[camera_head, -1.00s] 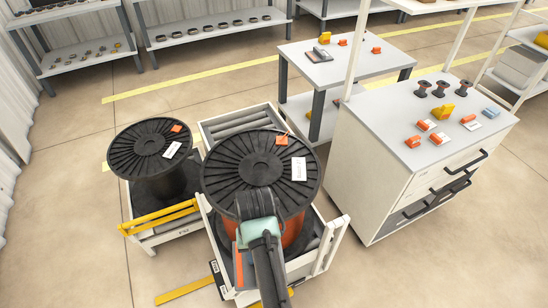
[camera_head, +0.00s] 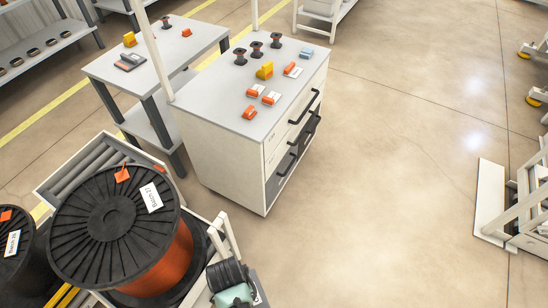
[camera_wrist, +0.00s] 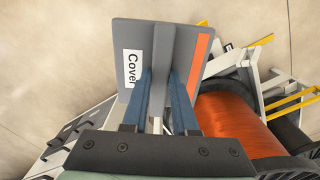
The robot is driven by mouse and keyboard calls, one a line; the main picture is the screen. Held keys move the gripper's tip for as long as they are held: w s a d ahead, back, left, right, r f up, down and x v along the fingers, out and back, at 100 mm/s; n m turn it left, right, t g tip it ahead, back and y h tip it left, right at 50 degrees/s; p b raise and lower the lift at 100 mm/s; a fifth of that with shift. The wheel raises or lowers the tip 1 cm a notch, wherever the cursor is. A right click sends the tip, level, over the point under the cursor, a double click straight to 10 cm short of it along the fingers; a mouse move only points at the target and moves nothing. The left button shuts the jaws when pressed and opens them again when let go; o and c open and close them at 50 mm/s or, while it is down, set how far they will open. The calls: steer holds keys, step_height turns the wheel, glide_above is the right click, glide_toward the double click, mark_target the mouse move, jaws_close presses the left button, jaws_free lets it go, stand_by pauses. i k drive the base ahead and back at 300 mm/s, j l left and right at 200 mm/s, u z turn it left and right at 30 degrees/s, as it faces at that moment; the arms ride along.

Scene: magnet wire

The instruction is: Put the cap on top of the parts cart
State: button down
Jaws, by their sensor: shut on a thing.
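In the wrist view my gripper (camera_wrist: 161,82) is shut on the upright rib of a grey plate, the cap (camera_wrist: 136,38), which has a white label reading "Cover" and an orange stripe along one edge. The cap is held clear above the floor. In the head view my wrist shows at the bottom edge, right of the big black spool, and the fingers are hidden there. The parts cart (camera_head: 222,143) is a white cabinet with a light grey top and dark drawer handles. It stands beyond my gripper, apart from it.
The cart top carries small dark spools (camera_head: 257,50), a yellow block (camera_head: 265,71), several orange pieces (camera_head: 250,112) and a blue piece (camera_head: 306,53). Its front left top looks clear. A large spool with orange wire (camera_head: 158,268) stands left of my arm. The floor to the right is open.

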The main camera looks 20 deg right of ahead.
mark_target(276, 62)
steer(key=i+l+z, duration=0.1)
steer(key=i+l, duration=0.2)
steer(key=l, duration=0.2)
steer(key=i+l+z, duration=0.1)
steer(key=i+l, duration=0.2)
steer(key=l, duration=0.15)
steer(key=i+l+z, duration=0.1)
steer(key=i+l, duration=0.25)
steer(key=l, duration=0.1)
